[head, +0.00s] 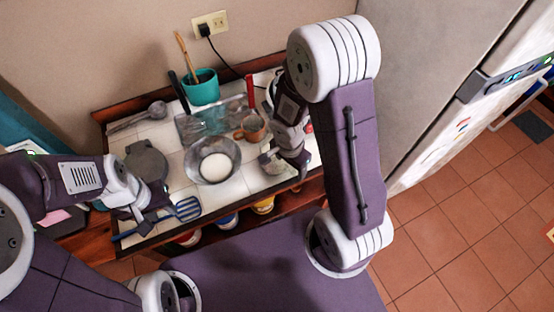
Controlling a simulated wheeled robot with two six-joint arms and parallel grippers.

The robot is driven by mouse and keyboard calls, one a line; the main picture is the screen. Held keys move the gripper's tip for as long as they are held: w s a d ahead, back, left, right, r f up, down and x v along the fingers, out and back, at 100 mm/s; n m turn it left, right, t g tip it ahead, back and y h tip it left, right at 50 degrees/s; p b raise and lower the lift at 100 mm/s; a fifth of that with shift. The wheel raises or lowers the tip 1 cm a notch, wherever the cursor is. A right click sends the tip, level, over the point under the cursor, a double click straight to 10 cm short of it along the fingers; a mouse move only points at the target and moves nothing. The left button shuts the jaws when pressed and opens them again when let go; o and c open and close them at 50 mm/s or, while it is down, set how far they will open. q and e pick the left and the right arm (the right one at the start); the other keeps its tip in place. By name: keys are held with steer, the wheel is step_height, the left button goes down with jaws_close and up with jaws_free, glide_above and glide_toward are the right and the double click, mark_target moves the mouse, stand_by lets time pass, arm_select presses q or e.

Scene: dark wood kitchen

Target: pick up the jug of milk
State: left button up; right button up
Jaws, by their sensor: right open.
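No thing in the head view is plainly a jug of milk. A round metal bowl (229,174) with something white inside stands at the middle of the tiled counter. A copper-brown mug (252,128) stands behind it, to the right. My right gripper (286,165) is open and low over the right part of the counter, right of the bowl. A small pale thing beside its fingers is partly hidden, and I cannot tell what it is. My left gripper (143,213) is at the counter's front left, near a blue slotted spatula (186,208); its jaws are unclear.
A teal pot (201,88) with wooden utensils stands at the back, near a glass tray (207,118). A grey round lidded thing (147,162) and a metal ladle (142,115) lie left. A fridge (425,80) stands right. Several jars sit on the shelf below.

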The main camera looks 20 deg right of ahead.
steer(key=shift+w+f, duration=0.1)
steer(key=shift+f, duration=0.1)
steer(key=shift+r, duration=0.1)
jaws_close()
steer(key=shift+r, duration=0.15)
steer(key=shift+r+p, duration=0.4)
steer(key=shift+r, duration=0.15)
step_height(320, 180, up, 3)
steer(key=shift+f+p, duration=0.2)
steer(key=shift+p, duration=0.15)
steer(key=s+d+r, duration=0.7)
steer(key=d, duration=0.2)
steer(key=shift+d+p, duration=0.15)
steer(key=shift+p, duration=0.2)
